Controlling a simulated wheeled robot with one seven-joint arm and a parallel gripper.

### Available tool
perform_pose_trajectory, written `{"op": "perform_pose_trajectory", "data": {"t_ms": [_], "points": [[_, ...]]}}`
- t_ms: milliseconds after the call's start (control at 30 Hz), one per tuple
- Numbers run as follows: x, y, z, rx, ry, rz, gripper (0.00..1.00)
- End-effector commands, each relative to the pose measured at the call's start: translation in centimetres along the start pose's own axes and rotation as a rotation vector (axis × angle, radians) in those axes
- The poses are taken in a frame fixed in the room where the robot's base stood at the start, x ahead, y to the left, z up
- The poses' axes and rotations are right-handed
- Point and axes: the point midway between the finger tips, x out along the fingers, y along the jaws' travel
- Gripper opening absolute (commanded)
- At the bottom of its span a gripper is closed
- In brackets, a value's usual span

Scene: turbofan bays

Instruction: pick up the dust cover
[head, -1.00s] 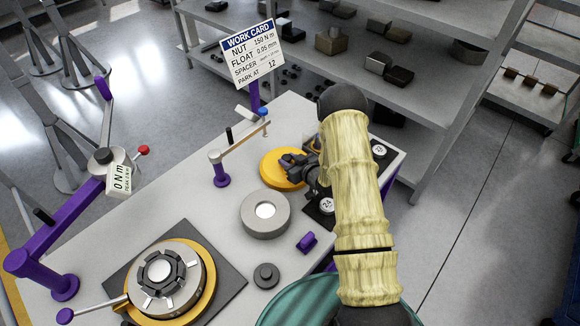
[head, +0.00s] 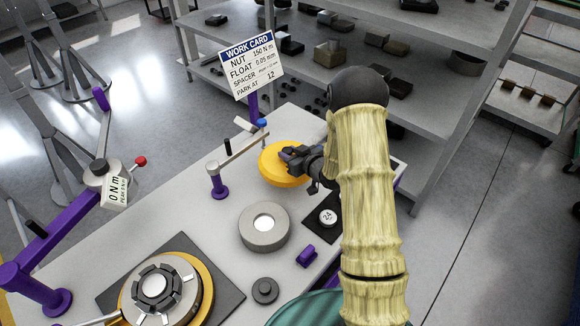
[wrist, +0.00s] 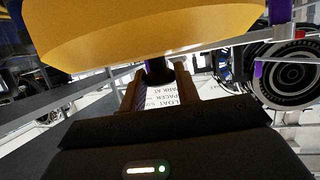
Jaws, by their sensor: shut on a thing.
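The dust cover, a yellow disc (head: 277,163), is at the far part of the bench in the head view, and appears raised off the bench top. My gripper (head: 293,158) is shut on it at its upper side. In the wrist view the cover (wrist: 150,35) fills the top of the picture, and a dark stem or knob (wrist: 159,72) sits between my two brown fingers (wrist: 158,90). My arm hides part of the bench on the right.
A purple post with a bar (head: 217,185) and the work card (head: 252,65) stand close by. A grey ring (head: 264,238), a dark plate marked 24 (head: 323,226), a purple block (head: 306,255) and a dark knob (head: 265,290) lie nearer. Shelves (head: 440,100) stand behind.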

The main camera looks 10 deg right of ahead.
Motion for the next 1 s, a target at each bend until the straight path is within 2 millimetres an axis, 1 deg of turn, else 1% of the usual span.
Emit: {"op": "perform_pose_trajectory", "data": {"t_ms": [33,200,300,433,600,1000], "points": [[-0.4,0.1,-1.1,-0.003,0.006,0.002,0.02],[-1.6,0.1,-4.5,-0.003,0.005,0.002,0.02],[-2.3,0.1,-6.2,-0.003,0.005,0.001,0.02],[-2.9,0.0,-8.0,-0.001,0.004,0.000,0.02],[-3.3,0.0,-8.9,0.000,0.001,0.001,0.02],[-3.3,0.0,-9.0,0.000,0.000,-0.001,0.02]]}}
